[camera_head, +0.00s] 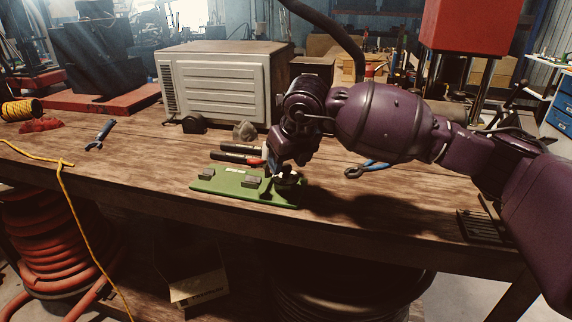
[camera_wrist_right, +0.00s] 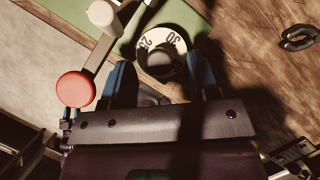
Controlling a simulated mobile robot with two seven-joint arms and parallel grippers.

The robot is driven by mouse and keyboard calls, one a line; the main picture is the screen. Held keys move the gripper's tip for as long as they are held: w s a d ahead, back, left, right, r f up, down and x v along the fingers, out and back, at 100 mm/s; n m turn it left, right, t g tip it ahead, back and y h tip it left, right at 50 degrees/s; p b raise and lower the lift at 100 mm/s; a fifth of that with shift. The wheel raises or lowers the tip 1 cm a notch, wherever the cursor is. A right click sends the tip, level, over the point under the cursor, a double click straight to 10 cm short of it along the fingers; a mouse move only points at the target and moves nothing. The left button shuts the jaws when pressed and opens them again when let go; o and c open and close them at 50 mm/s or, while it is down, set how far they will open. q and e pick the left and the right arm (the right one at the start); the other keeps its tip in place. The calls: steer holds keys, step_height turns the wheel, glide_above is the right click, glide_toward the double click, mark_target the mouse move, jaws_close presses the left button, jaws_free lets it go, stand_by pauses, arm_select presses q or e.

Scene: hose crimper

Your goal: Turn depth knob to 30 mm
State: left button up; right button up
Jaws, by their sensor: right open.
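The depth knob (camera_wrist_right: 160,62) is a dark round knob on a white dial ring with black numbers; 30 and what looks like 25 show on its far side. It sits at the right end of a green plate (camera_head: 220,187) on the workbench, mostly hidden by my arm in the head view. My right gripper (camera_wrist_right: 162,80) is open, with a blue finger on either side of the dial; I cannot tell whether they touch it. In the head view the right gripper (camera_head: 279,172) points down over the plate's right end. My left gripper is not in view.
A lever with a red round end (camera_wrist_right: 75,88) stands left of the dial in the wrist view. Pliers (camera_head: 100,135) lie on the bench (camera_head: 130,165) at the left. A white metal box (camera_head: 212,82) stands behind. The bench's front left is mostly clear.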

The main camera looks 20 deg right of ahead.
steer(key=shift+w+f, duration=0.2)
steer(key=shift+f, duration=0.2)
